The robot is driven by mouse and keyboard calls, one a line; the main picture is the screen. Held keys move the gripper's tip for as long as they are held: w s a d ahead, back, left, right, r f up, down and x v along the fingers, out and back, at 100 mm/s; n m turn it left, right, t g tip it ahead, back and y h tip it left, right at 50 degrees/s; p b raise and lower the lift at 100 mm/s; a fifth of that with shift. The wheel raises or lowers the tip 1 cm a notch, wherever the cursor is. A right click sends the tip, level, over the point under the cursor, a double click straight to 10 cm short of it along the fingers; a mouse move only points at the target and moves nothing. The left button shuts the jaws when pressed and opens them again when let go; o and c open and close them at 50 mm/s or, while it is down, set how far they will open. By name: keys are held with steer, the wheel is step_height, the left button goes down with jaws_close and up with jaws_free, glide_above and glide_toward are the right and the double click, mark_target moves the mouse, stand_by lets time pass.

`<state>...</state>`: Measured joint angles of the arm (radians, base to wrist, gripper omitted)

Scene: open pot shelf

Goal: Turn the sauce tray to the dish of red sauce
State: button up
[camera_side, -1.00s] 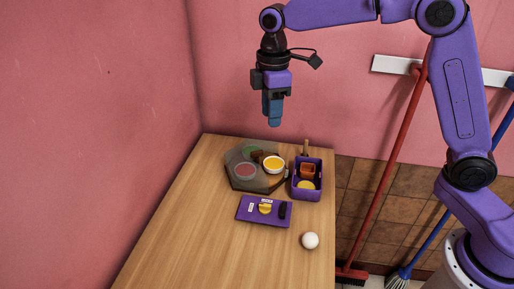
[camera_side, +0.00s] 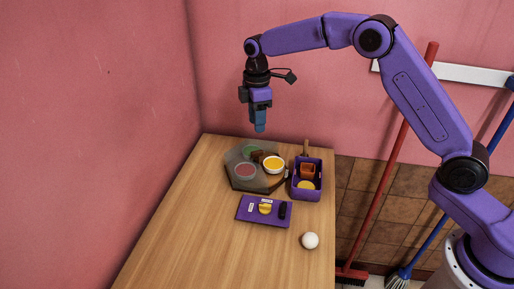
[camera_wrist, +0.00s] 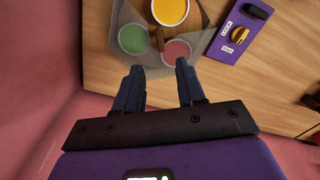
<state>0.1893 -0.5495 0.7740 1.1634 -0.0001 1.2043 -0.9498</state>
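The sauce tray (camera_side: 236,178) stands at the back of the wooden table, dark brown with a grey, see-through-looking area over part of it. It bears three round dishes: red sauce (camera_side: 245,171) at front left, yellow sauce (camera_side: 274,164) at right, green sauce (camera_side: 251,151) at the back. A brown upright handle (camera_wrist: 157,39) stands between the dishes. My gripper (camera_side: 260,129) hangs above the tray, pointing down, touching nothing. In the wrist view its fingers (camera_wrist: 158,66) are apart with nothing between them; the red dish (camera_wrist: 178,50) and green dish (camera_wrist: 132,39) lie just beyond the tips.
A purple panel (camera_side: 246,218) with a yellow knob, white labels and a black part lies in front of the tray. A purple bin (camera_side: 308,194) holding small items stands right of the tray. A white ball (camera_side: 310,241) sits near the right edge. The table's left front is clear.

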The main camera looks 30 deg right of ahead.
mark_target(257, 151)
step_height(257, 151, down, 10)
steer(key=shift+f, duration=0.15)
stand_by(0.4)
jaws_close()
